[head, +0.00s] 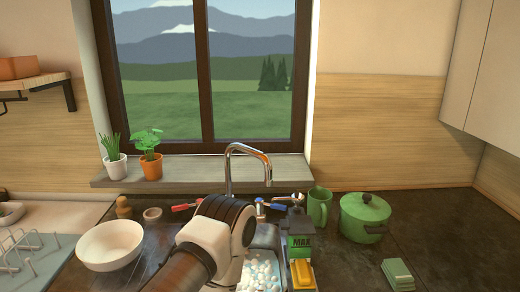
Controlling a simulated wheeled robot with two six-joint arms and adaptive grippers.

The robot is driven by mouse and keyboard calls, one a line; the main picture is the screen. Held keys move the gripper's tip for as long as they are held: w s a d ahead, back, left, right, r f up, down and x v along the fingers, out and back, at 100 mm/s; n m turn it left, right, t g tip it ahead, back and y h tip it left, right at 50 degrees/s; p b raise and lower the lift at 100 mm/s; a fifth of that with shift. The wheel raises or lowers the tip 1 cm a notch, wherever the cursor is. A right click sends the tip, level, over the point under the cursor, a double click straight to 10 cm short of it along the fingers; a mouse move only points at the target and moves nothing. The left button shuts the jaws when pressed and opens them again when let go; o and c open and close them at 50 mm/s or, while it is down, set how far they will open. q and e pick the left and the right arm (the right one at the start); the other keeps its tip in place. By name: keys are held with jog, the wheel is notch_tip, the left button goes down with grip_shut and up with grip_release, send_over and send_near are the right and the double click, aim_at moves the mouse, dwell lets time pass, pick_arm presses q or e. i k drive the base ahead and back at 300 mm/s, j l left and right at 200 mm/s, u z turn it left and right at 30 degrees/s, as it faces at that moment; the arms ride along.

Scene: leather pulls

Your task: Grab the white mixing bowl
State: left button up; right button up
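The white mixing bowl (111,246) stands upright on the dark counter at the left, next to the sink. It looks empty, and nothing touches it. One of my arms comes up from the bottom edge, left of centre, and its white and black joint covers part of the sink. No gripper fingers show; the gripper of this arm is out of sight. My other gripper is not in view.
A chrome faucet (229,168) rises behind the sink, with red and blue handles beside it. A wooden pepper mill (123,208) and small wooden cup (152,214) stand behind the bowl. A dish rack (28,256) is left.

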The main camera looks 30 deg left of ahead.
aim_at(112, 246)
jog(key=u, duration=1.9)
